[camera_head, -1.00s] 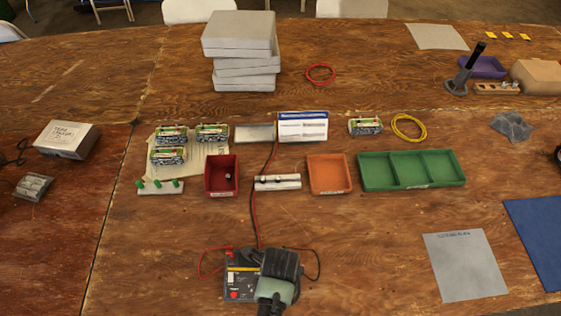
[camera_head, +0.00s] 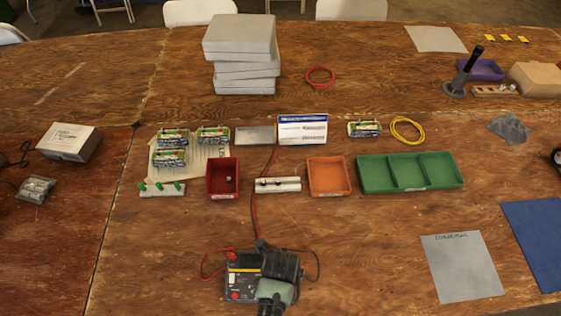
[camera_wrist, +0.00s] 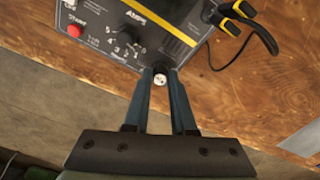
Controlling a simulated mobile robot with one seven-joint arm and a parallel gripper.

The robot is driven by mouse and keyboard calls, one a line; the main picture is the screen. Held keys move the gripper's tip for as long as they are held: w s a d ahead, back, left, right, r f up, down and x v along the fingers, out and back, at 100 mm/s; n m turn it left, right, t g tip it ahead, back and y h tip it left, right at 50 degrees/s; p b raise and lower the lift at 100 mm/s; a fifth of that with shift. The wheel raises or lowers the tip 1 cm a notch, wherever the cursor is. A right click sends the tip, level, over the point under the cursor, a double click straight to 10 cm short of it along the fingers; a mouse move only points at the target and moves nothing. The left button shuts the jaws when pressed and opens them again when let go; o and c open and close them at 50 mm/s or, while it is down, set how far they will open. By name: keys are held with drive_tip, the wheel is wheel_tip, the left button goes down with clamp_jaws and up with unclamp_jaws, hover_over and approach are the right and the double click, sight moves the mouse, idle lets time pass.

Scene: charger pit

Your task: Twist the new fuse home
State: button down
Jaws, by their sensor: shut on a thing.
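The black tester (camera_head: 240,277) with a yellow stripe stands at the front centre of the table. The wrist view shows its panel (camera_wrist: 135,22), a red button and a numbered dial. My gripper (camera_wrist: 160,75) has its two blue-grey fingertips close together at the panel's lower edge. They are shut around a small, round, pale-ended piece (camera_wrist: 159,80), apparently the fuse or its cap. Its body and seat are hidden, so I cannot tell how deep it sits. In the head view my arm covers the tester's right side.
Black-and-yellow clips (camera_wrist: 236,22) lie at the tester's right. Behind it are a red bin (camera_head: 222,193) with a small item, a white strip (camera_head: 278,185), an orange bin (camera_head: 328,190) and a green divided tray (camera_head: 375,188).

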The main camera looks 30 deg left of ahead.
idle(0.3)
drive_tip(key=shift+m+p, duration=0.3)
drive_tip(key=shift+m, duration=1)
drive_tip(key=shift+m+p, duration=0.3)
drive_tip(key=shift+m, duration=0.7)
drive_tip(key=c, duration=0.7)
unclamp_jaws()
drive_tip(key=shift+o, duration=0.2)
drive_tip(key=shift+r, duration=0.1)
drive_tip(key=shift+r+p, duration=2.9)
drive_tip(key=shift+p, duration=0.15)
